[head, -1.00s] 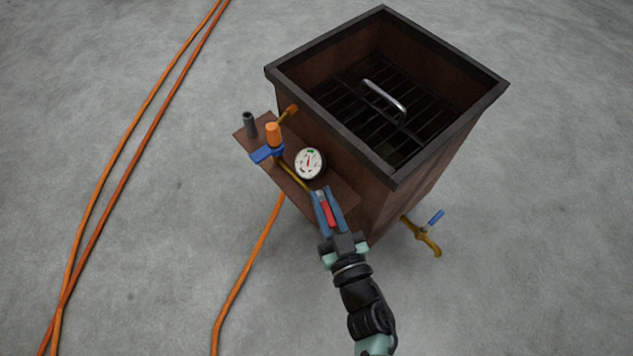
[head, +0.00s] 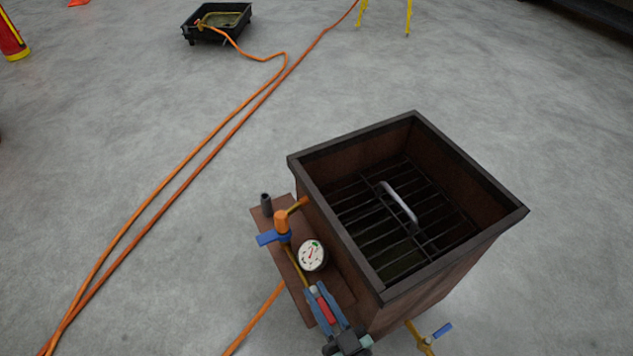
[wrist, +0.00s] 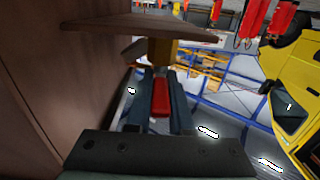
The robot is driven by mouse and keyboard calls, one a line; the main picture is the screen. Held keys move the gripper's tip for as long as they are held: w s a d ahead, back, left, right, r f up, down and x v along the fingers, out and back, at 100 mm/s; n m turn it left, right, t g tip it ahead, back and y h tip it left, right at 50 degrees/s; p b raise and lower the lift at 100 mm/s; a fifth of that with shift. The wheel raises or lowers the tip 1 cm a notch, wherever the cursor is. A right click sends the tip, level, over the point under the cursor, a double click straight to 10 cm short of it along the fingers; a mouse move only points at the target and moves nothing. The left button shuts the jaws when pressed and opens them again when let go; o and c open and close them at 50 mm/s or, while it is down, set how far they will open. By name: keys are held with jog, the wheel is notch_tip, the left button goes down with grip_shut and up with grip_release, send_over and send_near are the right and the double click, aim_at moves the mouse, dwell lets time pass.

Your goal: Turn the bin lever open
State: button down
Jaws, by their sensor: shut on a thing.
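The bin (head: 468,277) is a brown, dark-rimmed box with a grate inside and a brown side shelf (head: 268,216). A red lever (head: 325,303) sits at the shelf's near end, below a round white gauge (head: 311,255). My gripper (head: 319,298) is shut on this red lever, one finger on each side. In the wrist view, the red lever (wrist: 162,98) shows between the fingers, beneath a brass-coloured valve body (wrist: 162,53). The lever's far end is partly hidden by my gripper.
A blue lever (head: 273,238) is at the shelf's far part, and another blue lever (head: 442,331) is on a low brass tap. Orange hoses (head: 180,187) run across the floor to a black tray (head: 191,31). The floor left of the bin is otherwise clear.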

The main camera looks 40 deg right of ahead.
jog(key=shift+f, duration=0.1)
dwell(0.3)
jog(key=c, duration=0.8)
grip_release()
jog(key=s+a+p, duration=0.1)
jog(key=s+p, duration=0.2)
jog(key=s, duration=1)
jog(key=shift+a, duration=0.2)
jog(key=shift+w, duration=0.1)
